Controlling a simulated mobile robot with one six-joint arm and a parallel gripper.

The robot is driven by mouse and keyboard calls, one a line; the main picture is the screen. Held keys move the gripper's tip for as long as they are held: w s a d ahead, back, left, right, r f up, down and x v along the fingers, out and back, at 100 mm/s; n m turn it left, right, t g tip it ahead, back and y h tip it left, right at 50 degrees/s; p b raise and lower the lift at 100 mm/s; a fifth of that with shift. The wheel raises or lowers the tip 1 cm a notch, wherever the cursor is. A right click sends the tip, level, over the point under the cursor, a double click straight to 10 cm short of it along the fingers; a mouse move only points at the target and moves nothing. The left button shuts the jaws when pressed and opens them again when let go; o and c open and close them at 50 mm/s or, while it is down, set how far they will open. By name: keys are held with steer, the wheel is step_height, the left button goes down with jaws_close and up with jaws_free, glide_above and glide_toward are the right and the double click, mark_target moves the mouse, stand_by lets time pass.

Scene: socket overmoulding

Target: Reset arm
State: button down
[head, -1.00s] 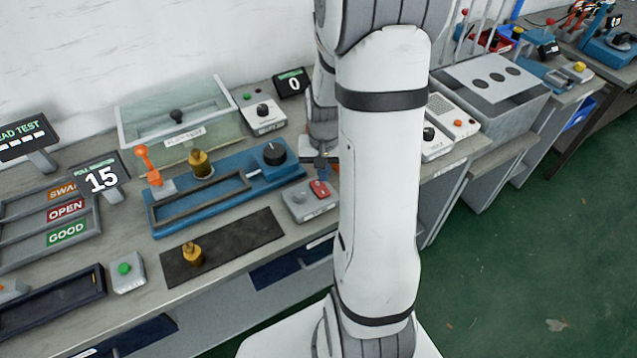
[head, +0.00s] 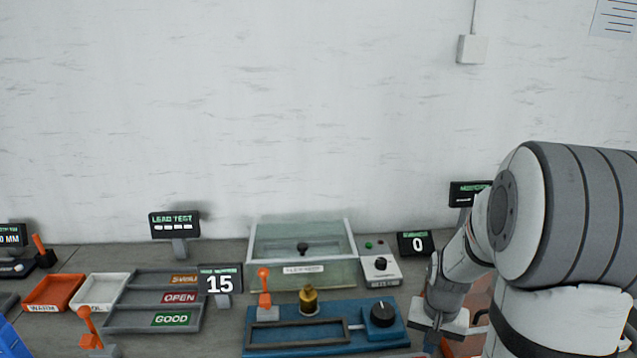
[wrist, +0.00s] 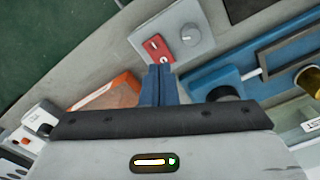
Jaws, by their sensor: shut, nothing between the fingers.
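My gripper (wrist: 159,70) shows in the wrist view with its blue fingers together and nothing between them. It hangs above the bench, just beside a grey box with a red switch (wrist: 157,48) and a grey knob. In the head view my arm stands at the right and its wrist is low over the bench, right of the blue fixture (head: 330,349). The fingertips are hidden or out of frame there.
The blue fixture has a black knob (head: 383,314) and a brass piece (head: 309,299). A glass-lidded box (head: 300,240) stands behind it. Sorting trays (head: 150,318), an orange tray (head: 54,292) and a white tray (head: 100,291) lie left. The wall is behind.

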steer(key=s+a+r+n+t, duration=0.2)
steer(key=s+a+r+n, duration=0.3)
steer(key=s+a+r, duration=0.6)
step_height(320, 180, up, 4)
steer(key=shift+s+f+t, duration=0.1)
steer(key=shift+s+t, duration=0.3)
steer(key=shift+s, duration=0.25)
